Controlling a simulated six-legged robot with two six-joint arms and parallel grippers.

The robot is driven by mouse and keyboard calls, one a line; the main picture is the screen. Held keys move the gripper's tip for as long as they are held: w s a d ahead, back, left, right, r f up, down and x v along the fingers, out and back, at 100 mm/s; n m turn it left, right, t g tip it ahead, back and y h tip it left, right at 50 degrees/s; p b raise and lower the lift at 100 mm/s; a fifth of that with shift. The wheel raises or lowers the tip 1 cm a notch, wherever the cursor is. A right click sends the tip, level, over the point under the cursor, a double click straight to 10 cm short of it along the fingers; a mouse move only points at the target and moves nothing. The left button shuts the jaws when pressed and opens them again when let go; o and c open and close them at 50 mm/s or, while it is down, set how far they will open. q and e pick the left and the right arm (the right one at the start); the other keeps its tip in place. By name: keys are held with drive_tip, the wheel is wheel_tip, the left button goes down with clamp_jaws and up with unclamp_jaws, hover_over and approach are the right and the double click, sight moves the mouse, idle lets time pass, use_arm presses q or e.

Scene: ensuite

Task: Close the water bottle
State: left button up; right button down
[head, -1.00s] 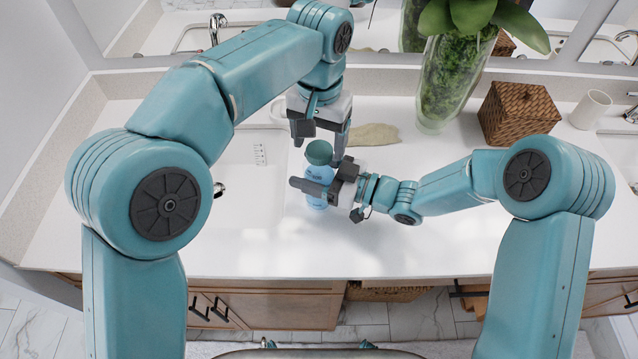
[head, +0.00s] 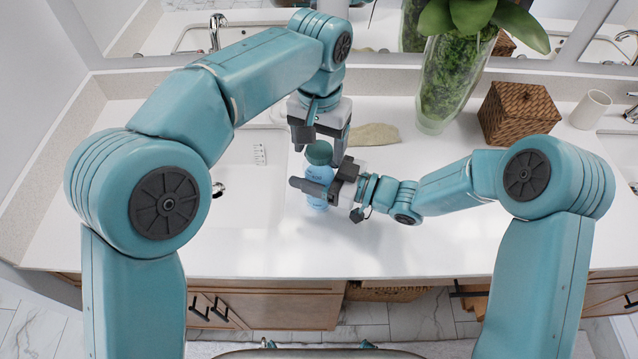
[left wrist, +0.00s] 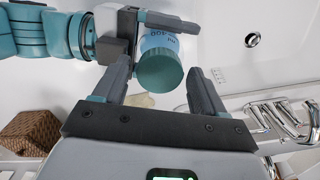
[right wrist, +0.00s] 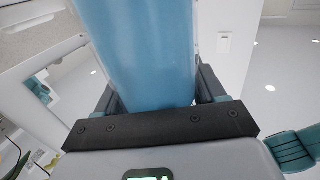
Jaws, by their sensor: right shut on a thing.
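The water bottle (head: 318,176) is light blue and stands about upright on the white counter. Its green cap (head: 319,152) sits on its top; I cannot tell how tightly. My right gripper (head: 318,190) is shut around the bottle's body from the right; the blue body (right wrist: 140,55) fills the space between its fingers in the right wrist view. My left gripper (head: 319,154) points down at the cap from above. In the left wrist view its fingers are apart, with the cap (left wrist: 160,72) between them and a gap visible on the right side.
A sink basin (head: 245,185) lies left of the bottle. Behind are a beige cloth (head: 373,135), a glass vase with a plant (head: 452,85), a woven box (head: 518,112) and a white cup (head: 590,109). The counter front right is clear.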

use_arm(q)
drive_tip(key=shift+r, duration=0.15)
wheel_tip(320, 180, up, 12)
idle(0.7)
use_arm(e)
unclamp_jaws()
drive_tip(key=shift+d, duration=0.1)
